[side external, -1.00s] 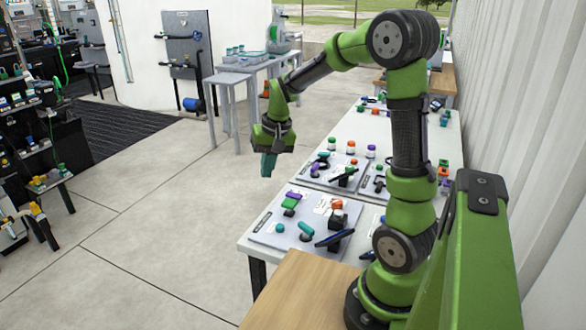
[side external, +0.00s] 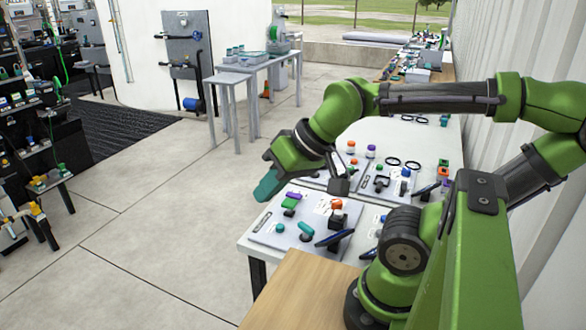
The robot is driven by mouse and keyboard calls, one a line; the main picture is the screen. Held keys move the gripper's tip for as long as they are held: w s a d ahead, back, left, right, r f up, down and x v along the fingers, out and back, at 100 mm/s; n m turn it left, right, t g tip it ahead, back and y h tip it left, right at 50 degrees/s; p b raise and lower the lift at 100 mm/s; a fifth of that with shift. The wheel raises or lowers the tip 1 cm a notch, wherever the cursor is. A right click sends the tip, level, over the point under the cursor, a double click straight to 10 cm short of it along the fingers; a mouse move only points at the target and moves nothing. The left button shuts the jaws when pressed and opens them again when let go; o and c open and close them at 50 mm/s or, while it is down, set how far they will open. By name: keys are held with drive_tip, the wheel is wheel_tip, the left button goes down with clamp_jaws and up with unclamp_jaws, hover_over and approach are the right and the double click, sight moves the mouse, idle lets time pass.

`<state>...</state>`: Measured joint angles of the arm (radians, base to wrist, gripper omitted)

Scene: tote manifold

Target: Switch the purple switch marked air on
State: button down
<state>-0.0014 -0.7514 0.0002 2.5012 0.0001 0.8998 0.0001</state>
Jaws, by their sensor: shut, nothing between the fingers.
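A small purple part (side external: 293,196) sits above a green part (side external: 289,204) on the nearest grey panel (side external: 262,238). Another purple-topped piece (side external: 370,152) stands farther back on the table. The labels are too small to read, so I cannot tell which purple thing is marked air, or a switch's position. My gripper (side external: 267,186), with teal fingers, is shut and empty. It hangs to the left of the purple part in the picture, apart from it, and tilts down to the left. My wrist hides part of the panels behind.
The nearest panel also bears an orange knob (side external: 336,204), teal knobs (side external: 280,228) and a dark blue handle (side external: 334,239). A second panel (side external: 372,195) lies behind, with black rings (side external: 412,165) near it. A wooden top (side external: 300,290) is in front. Open floor lies left.

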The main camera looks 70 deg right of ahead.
wheel_tip(320, 180, down, 2)
drive_tip(key=w+d+m+g, duration=0.1)
drive_tip(key=w+d, duration=0.1)
drive_tip(key=d, duration=0.1)
drive_tip(key=m+g+h, duration=0.5)
drive_tip(key=m+g, duration=0.1)
drive_tip(key=m, duration=0.7)
hover_over(290, 193)
drive_tip(key=a, duration=0.3)
wheel_tip(290, 193, down, 13)
drive_tip(key=shift+a+f, duration=0.15)
drive_tip(key=shift+a, duration=0.1)
drive_tip(key=shift+f, duration=0.15)
drive_tip(key=x, duration=1.2)
drive_tip(key=shift+s+a+f, duration=0.1)
drive_tip(key=shift+a+f, duration=0.05)
drive_tip(key=shift+f, duration=0.75)
